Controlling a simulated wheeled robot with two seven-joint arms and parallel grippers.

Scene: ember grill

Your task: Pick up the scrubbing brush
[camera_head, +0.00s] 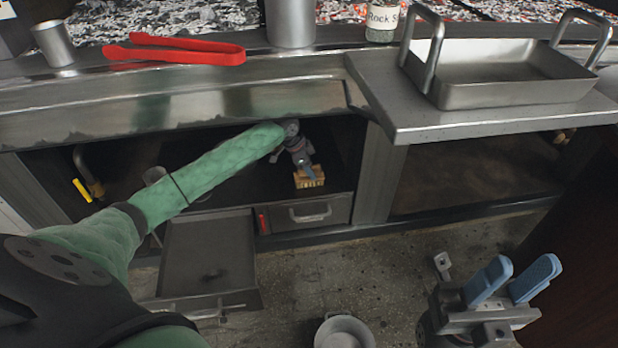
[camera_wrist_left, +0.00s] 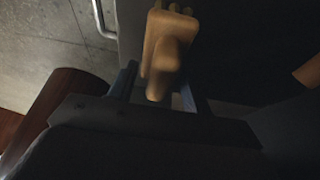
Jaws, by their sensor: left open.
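The scrubbing brush (camera_head: 310,182) has a tan wooden body and lies on the dark shelf under the counter. In the left wrist view the brush (camera_wrist_left: 168,40) is close up, its near end between the two fingers. My left gripper (camera_head: 304,165) reaches into the shelf and is at the brush, partly covering it. In the left wrist view its fingers (camera_wrist_left: 158,90) are apart on either side of the brush; I cannot tell whether they touch it. My right gripper (camera_head: 513,280) is open and empty at the bottom right, away from the shelf.
An open drawer (camera_head: 208,250) sticks out below my left arm, beside a closed drawer (camera_head: 310,213). Red tongs (camera_head: 175,50) and a metal pan (camera_head: 510,73) are on the counter. A metal pot (camera_head: 343,333) stands on the floor. The right compartment (camera_head: 450,175) looks mostly empty.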

